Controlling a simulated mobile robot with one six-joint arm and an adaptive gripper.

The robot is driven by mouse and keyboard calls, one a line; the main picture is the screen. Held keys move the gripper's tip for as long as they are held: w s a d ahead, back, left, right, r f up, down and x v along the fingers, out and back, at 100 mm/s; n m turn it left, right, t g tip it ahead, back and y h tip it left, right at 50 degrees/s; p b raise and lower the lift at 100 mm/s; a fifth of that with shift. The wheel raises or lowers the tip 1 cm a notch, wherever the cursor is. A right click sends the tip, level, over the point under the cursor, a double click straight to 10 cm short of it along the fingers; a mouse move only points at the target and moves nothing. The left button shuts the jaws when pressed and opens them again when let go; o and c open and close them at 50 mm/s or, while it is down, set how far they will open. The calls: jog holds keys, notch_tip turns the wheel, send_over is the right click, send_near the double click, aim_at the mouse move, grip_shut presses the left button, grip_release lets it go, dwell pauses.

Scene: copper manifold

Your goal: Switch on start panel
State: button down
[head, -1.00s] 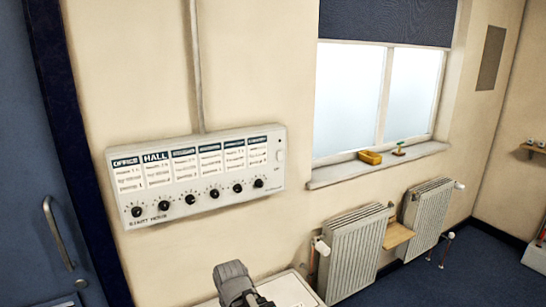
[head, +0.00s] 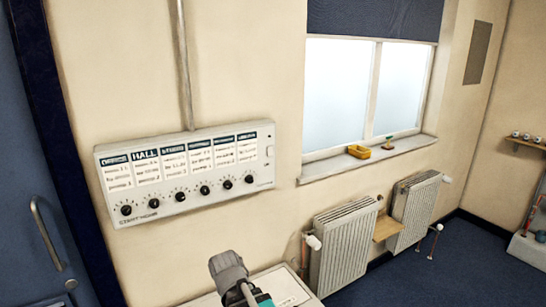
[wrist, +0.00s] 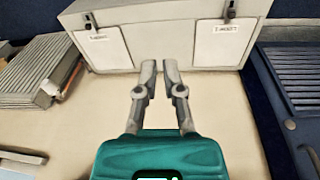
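The start panel (head: 160,215) is a white wall-mounted box, left of the middle in the head view. It has a row of black knobs (head: 205,190) under several labelled cards (head: 178,162). A small switch (head: 270,151) sits near its right end. My arm shows at the bottom of the head view, below the panel and apart from it; the fingertips are not clear there. In the wrist view my gripper (wrist: 161,68) has two grey fingers with a narrow gap between the tips and nothing held. The wrist view does not show the panel's knobs clearly.
A white-topped surface (head: 285,287) stands below the panel. Two radiators (head: 343,245) hang under the window sill (head: 370,161), which holds a yellow tray (head: 359,152). A blue door (head: 30,240) is at the left. In the wrist view a white box carries two labelled tags (wrist: 221,44).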

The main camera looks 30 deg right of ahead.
aim_at(270, 151)
jog(key=w+d+r+n+t+p, duration=0.4)
jog(key=w+d+r, duration=0.4)
jog(key=d, duration=0.3)
jog(key=w+d+r+n+t+y+p, duration=0.1)
jog(key=w+d+r+n+t+p, duration=0.3)
jog(key=d+r, duration=0.7)
jog(key=w+d+r+n+t+p, duration=0.4)
jog(key=w+d+r+n+t, duration=0.3)
jog(key=w+d, duration=0.5)
jog(key=shift+d+r+n+y, duration=0.4)
jog(key=shift+r+n, duration=0.85)
jog(key=shift+n, duration=0.65)
jog(key=shift+w, duration=0.1)
jog(key=w, duration=0.4)
jog(key=w+f+b, duration=0.1)
jog(key=w, duration=0.8)
jog(key=shift+w+a+f+b, duration=0.2)
jog(key=shift+w+f+b, duration=0.1)
jog(key=shift+w+f, duration=0.1)
